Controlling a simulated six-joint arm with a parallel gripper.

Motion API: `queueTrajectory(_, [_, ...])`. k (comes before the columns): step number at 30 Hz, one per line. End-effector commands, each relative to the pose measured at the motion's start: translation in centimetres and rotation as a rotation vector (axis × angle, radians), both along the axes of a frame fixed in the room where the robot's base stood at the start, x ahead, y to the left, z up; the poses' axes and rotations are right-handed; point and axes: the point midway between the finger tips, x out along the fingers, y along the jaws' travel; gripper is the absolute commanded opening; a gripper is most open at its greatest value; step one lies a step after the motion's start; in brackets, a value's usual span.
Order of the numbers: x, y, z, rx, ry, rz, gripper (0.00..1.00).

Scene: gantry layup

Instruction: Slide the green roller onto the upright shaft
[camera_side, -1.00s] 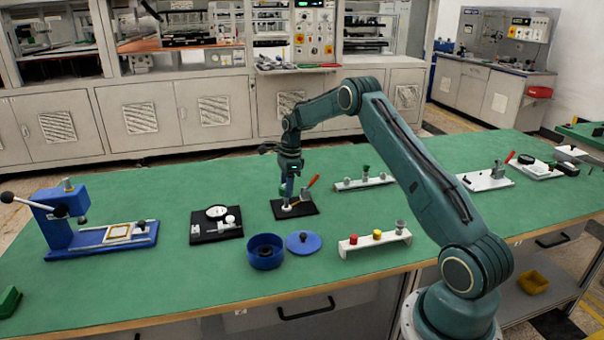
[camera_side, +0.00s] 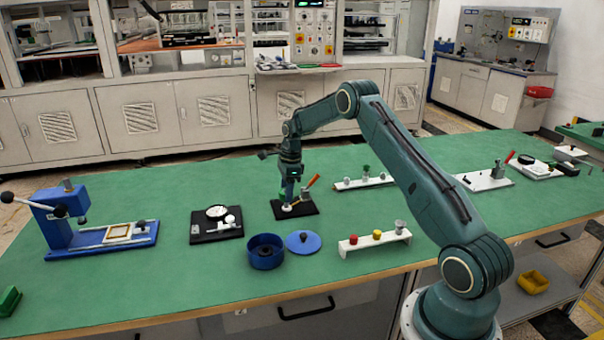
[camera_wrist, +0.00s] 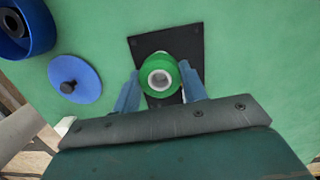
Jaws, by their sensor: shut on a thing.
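The green roller (camera_wrist: 145,84) is between the fingers of my gripper (camera_wrist: 160,92) in the wrist view, and the fingers are shut on it. Its open end faces the camera, and a white ring with a grey centre shows inside the bore. I cannot tell whether the shaft is inside the roller. In the side view my gripper (camera_side: 289,196) points down just above a white round part (camera_side: 287,208) on a black base plate (camera_side: 307,208). The roller and the upright shaft are not clear there, as the fingers cover them.
A blue cup (camera_side: 265,257) and blue lid (camera_side: 304,243) lie in front. A dial gauge stand (camera_side: 215,230) is to the left, and a white rack with coloured pegs (camera_side: 372,243) front right.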

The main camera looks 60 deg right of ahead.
Motion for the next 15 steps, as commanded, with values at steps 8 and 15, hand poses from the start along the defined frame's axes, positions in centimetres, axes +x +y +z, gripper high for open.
queueTrajectory(8, [-0.01, 0.01, -0.51, 0.001, 0.001, 0.0, 0.19])
queueTrajectory(15, [-0.01, 0.01, -0.92, 0.001, 0.001, 0.0, 0.19])
